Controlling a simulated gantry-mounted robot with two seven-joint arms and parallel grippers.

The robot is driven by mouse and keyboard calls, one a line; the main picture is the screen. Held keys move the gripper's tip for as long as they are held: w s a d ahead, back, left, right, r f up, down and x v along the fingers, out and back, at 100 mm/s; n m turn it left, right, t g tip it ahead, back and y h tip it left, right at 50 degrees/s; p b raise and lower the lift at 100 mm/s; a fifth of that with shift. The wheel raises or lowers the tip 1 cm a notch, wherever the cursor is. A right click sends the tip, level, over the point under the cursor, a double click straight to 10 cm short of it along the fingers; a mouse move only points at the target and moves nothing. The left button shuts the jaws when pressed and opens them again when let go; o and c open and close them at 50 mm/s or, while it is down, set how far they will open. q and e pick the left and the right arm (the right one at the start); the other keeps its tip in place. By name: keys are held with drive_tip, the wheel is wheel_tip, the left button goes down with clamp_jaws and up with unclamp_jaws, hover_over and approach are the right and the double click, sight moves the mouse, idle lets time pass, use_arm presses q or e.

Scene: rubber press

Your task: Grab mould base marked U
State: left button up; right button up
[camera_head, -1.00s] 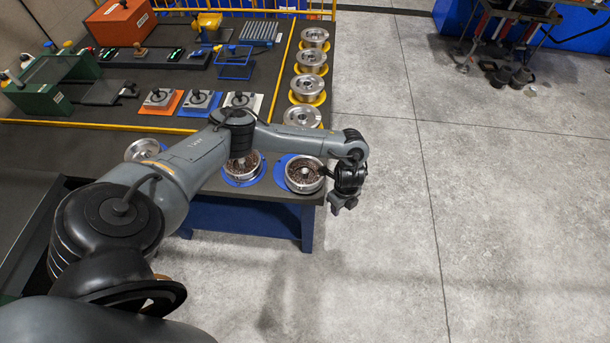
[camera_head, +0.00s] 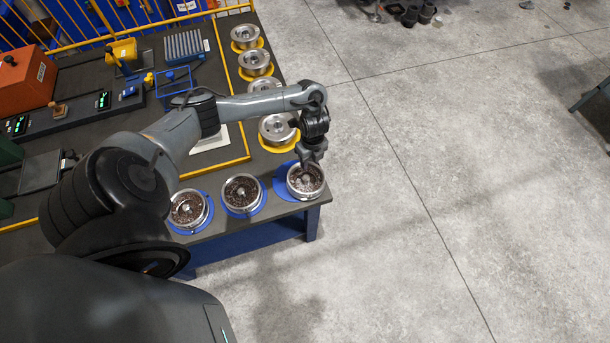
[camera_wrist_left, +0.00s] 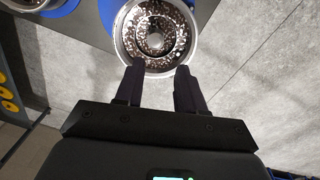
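Three round metal mould bases filled with dark granules stand in a row on blue mats at the table's near edge: the left one (camera_head: 188,208), the middle one (camera_head: 242,193) and the right one (camera_head: 305,180). I cannot read a U mark on any of them. My left gripper (camera_head: 308,164) is at the far rim of the right base. In the left wrist view the two fingers (camera_wrist_left: 159,84) are apart and point at the rim of this base (camera_wrist_left: 154,40), with nothing clearly held between them. Whether they touch it I cannot tell. My right gripper is out of view.
Several metal mould parts on yellow mats (camera_head: 246,36) line the table's right side behind the bases. A yellow strip (camera_head: 220,167) runs along the dark table. An orange box (camera_head: 26,80) and a blue frame (camera_head: 173,84) stand farther back. Bare floor (camera_head: 430,150) lies to the right.

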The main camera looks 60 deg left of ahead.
use_arm(q)
drive_tip(key=b, duration=0.1)
hover_over(307, 177)
wheel_tip(307, 177, down, 5)
drive_tip(key=shift+w+a+r, duration=0.1)
drive_tip(key=shift+w+r, duration=0.05)
drive_tip(key=shift+f+b, duration=0.3)
drive_tip(key=shift+f, duration=2.7)
drive_tip(key=shift+s, duration=0.2)
clamp_jaws()
drive_tip(key=shift+w+r, duration=0.15)
